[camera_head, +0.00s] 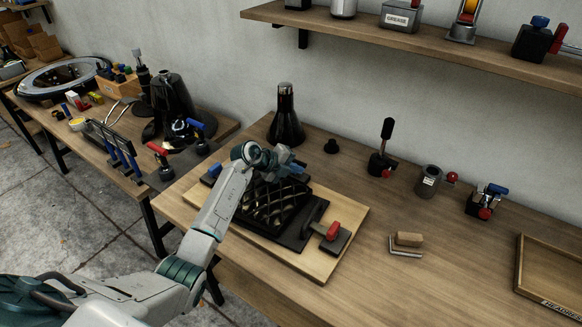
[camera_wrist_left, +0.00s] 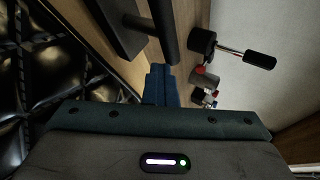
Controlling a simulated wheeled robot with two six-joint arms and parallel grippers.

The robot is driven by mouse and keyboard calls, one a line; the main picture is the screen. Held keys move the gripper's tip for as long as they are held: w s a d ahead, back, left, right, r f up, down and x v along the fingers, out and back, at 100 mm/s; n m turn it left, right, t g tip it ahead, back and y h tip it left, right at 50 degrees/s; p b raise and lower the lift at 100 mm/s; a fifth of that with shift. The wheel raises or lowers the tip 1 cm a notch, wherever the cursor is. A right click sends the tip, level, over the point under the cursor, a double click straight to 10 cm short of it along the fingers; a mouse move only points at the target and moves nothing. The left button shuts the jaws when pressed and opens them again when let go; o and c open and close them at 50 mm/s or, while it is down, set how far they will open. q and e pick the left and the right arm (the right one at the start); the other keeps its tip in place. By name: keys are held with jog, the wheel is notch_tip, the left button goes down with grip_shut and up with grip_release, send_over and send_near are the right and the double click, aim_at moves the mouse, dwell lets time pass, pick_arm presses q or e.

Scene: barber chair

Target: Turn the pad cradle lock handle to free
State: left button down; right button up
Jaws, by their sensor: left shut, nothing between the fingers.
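A black quilted pad (camera_head: 272,205) lies in a dark cradle on a pale wooden board (camera_head: 318,262); it also shows in the left wrist view (camera_wrist_left: 45,60). A red-tipped handle (camera_head: 333,230) sits on the dark plate at the pad's right end; it looks like the cradle lock handle. My left gripper (camera_head: 298,170) is above the pad's far side, apart from the red-tipped handle. Its blue fingers (camera_wrist_left: 160,85) are shut and empty. In the left wrist view a dark bar (camera_wrist_left: 163,25) is close beyond the fingertips; I cannot tell whether they touch. My right gripper is out of view.
A dark bottle (camera_head: 286,122) stands behind the board. A black-handled lever (camera_head: 386,145), a grey cup (camera_head: 428,182) and a blue-handled clamp (camera_head: 487,200) stand to the right. A wooden block (camera_head: 408,240) and a tray (camera_head: 548,298) lie nearer. A shelf (camera_head: 430,45) hangs above.

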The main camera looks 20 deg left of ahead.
pick_arm(q)
jog(key=a+r, duration=0.1)
jog(key=s+a+r+b, duration=0.1)
jog(key=a, duration=0.1)
jog(key=shift+s+b, duration=0.1)
jog(key=shift+b, duration=0.2)
jog(key=v, duration=0.2)
jog(key=b+v, duration=0.1)
jog(key=v, duration=0.1)
jog(key=d+v, duration=0.1)
jog(key=v, duration=0.1)
jog(key=shift+s+r, duration=0.2)
jog(key=shift+s, duration=0.35)
jog(key=shift+s+a+r+b, duration=0.2)
jog(key=shift+s+a+b, duration=0.05)
jog(key=shift+b, duration=0.1)
